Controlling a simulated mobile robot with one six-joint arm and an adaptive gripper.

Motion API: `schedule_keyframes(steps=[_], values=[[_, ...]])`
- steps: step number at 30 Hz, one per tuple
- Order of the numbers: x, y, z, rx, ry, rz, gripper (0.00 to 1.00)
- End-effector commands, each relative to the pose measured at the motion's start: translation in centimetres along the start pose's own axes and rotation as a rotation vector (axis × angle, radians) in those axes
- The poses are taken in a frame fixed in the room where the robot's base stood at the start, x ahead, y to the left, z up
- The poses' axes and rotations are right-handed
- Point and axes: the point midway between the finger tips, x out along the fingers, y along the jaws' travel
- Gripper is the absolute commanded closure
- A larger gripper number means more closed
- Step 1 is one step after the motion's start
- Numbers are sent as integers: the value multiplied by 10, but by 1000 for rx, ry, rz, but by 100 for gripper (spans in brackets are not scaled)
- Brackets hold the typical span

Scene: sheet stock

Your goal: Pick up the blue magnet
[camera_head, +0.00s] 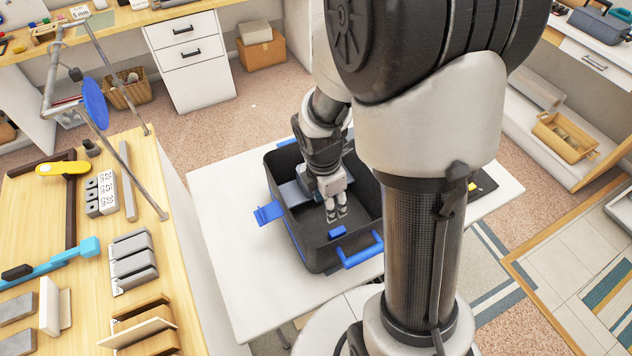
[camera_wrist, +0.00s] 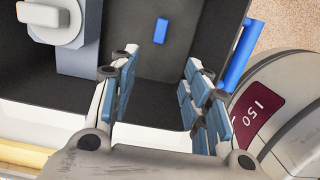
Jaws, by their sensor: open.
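The blue magnet (camera_head: 337,232) is a small blue block inside the black bin (camera_head: 322,258), near its front wall. I cannot tell whether it lies on the floor or sits against the wall. It also shows in the wrist view (camera_wrist: 160,30), near the top middle, beyond the fingertips. My gripper (camera_head: 336,213) reaches down into the bin, apart from the magnet. In the wrist view my gripper (camera_wrist: 160,82) has its fingers spread, with nothing between them.
The bin stands on a white table (camera_head: 230,240) and has a blue front handle (camera_head: 362,250). A grey block with a white knob (camera_wrist: 85,45) is also in the bin. A wooden bench (camera_head: 80,215) with tools is at the left. My arm hides the bin's right side.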

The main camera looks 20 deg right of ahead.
Motion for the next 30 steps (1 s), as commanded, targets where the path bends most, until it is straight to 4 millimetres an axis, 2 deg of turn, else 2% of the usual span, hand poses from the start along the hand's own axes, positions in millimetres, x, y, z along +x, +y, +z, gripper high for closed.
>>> schedule_keyframes(steps=[15, 18, 26, 30], values=[[105, -1, 0, -5, 2, -5, 57], [117, -1, 0, -6, 1, -4, 57], [129, 0, 2, -4, 1, -3, 57], [149, 0, 8, -3, 1, -4, 57]])
